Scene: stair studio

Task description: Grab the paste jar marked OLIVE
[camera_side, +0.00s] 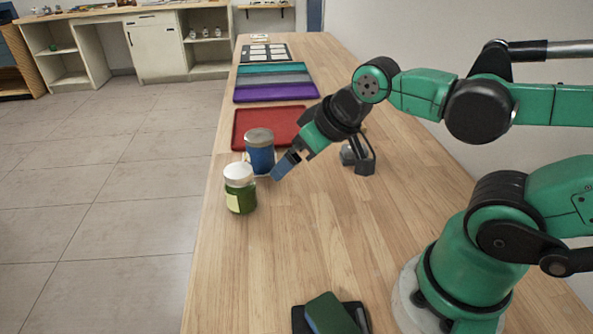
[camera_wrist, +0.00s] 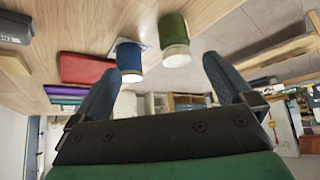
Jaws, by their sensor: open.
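A green jar (camera_side: 240,197) with a whitish lid and a pale label stands upright on the wooden table near its left edge. The label's writing is too small to read. A blue jar (camera_side: 260,153) with a greyish lid stands just behind and right of it. My gripper (camera_side: 280,170) is open and empty, tilted down, right of both jars in the side view. In the wrist view the picture is upside down. The green jar (camera_wrist: 173,32) and the blue jar (camera_wrist: 129,58) show beyond the gap of my gripper (camera_wrist: 162,66), with neither between the fingers.
A red tray (camera_side: 241,128) lies behind the jars, with coloured strips (camera_side: 275,82) farther back. A small dark device (camera_side: 358,153) stands right of my gripper. A green block (camera_side: 328,313) on a black base lies in front. The table's middle is clear.

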